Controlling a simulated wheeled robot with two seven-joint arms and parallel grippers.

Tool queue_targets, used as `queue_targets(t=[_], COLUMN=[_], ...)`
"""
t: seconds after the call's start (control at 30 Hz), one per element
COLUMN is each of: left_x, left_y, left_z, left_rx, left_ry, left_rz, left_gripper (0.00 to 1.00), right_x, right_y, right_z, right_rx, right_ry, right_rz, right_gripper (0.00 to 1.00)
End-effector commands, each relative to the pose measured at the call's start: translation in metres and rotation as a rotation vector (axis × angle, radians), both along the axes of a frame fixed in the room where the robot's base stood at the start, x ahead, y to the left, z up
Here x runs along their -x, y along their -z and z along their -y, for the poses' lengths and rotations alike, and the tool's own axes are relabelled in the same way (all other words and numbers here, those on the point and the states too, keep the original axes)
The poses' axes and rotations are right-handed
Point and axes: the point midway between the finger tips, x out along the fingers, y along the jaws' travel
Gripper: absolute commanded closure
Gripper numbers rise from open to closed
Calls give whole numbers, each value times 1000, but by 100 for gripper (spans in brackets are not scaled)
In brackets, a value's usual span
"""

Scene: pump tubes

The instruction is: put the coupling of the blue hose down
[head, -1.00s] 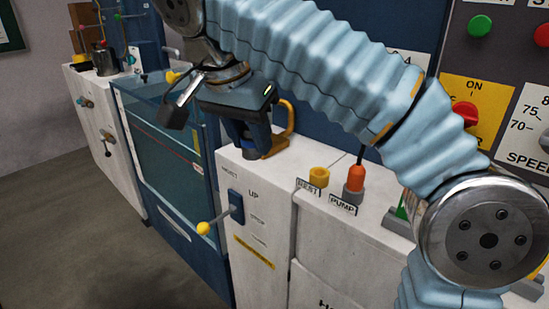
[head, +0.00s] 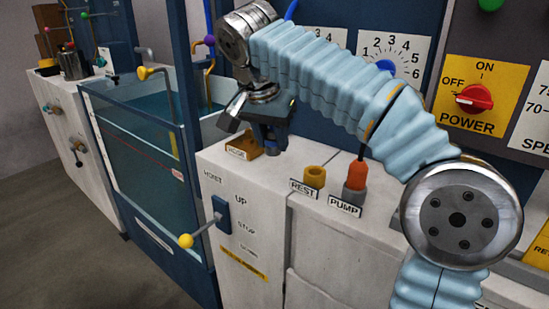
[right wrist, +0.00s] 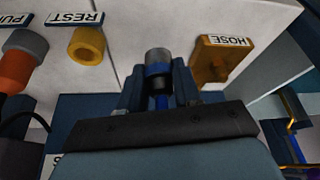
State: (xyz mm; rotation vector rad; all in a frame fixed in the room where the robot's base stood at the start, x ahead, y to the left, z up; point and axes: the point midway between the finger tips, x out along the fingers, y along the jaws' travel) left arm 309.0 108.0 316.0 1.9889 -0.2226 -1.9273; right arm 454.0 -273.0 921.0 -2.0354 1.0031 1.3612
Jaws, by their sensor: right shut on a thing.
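My right gripper (head: 272,142) is shut on the coupling of the blue hose (right wrist: 158,66), a grey cylinder with a blue band. In the right wrist view the coupling stands up between the two dark blue fingers (right wrist: 159,84); the head view mostly hides it behind the gripper. The gripper is over the white cabinet top, between the ochre HOSE holder (head: 243,149) and the yellow REST cup (head: 314,177). In the right wrist view the HOSE holder (right wrist: 220,60) and REST cup (right wrist: 86,46) are apart from the coupling. My left gripper is out of view.
The orange PUMP plug (head: 356,175) stands in a grey socket right of the REST cup. A glass-sided water tank (head: 130,135) is at the left. A yellow-knobbed hoist lever (head: 205,233) sticks out from the cabinet front. A panel with a red power knob (head: 474,97) rises behind.

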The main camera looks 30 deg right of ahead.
Motion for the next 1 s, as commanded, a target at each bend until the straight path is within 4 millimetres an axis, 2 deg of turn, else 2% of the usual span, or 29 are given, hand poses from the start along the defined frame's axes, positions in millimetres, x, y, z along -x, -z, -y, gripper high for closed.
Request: queue_targets(t=[0.13,0.3,0.67,0.7,0.87,1.0], left_x=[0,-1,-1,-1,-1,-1], left_y=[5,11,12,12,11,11], left_z=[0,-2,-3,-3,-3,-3], left_rx=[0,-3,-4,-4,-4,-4], left_ry=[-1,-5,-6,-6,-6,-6], left_rz=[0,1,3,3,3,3], left_gripper=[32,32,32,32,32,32], right_x=[-5,-4,-4,-4,-4,-4], right_y=[15,40,44,45,44,44], right_z=[10,9,8,8,8,8], right_rx=[0,-1,-2,-1,-1,-1], right_ry=[3,1,1,0,0,0], right_rz=[-1,0,0,-1,-1,-1], right_gripper=[100,100,100,66,42,42])
